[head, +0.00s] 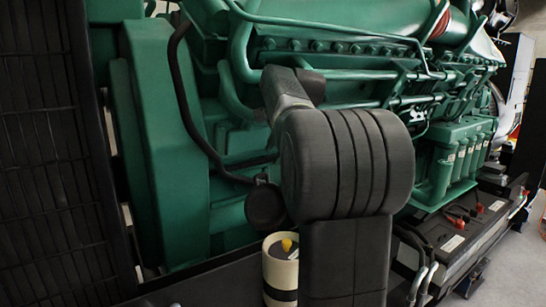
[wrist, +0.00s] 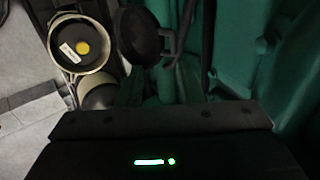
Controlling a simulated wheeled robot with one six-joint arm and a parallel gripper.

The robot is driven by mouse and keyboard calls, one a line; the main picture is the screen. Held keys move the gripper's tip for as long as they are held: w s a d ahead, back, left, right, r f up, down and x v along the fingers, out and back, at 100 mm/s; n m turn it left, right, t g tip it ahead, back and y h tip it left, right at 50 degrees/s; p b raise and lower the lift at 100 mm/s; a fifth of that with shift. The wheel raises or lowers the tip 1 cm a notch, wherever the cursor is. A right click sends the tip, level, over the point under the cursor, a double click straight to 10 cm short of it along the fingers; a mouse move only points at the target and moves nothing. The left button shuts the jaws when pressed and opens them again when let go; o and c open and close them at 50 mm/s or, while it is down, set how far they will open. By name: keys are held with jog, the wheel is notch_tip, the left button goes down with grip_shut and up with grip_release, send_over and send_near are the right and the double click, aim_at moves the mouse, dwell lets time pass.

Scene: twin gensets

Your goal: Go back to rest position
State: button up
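My gripper (wrist: 160,135) shows in the wrist view as a dark block with a small green light across the bottom. The gripper itself cannot be made out there. No held object is visible.
A cream canister with a yellow button (head: 279,270) stands close left of my arm; it also shows in the wrist view (wrist: 65,60). A round black cap (wrist: 138,38) is beside it. A black radiator grille (head: 50,160) is left, a battery (head: 450,245) right. Grey floor lies far right.

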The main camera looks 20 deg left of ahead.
jog(key=p, duration=0.2)
send_near(258, 184)
jog(key=x, duration=0.5)
jog(key=shift+w, duration=0.1)
dwell(0.5)
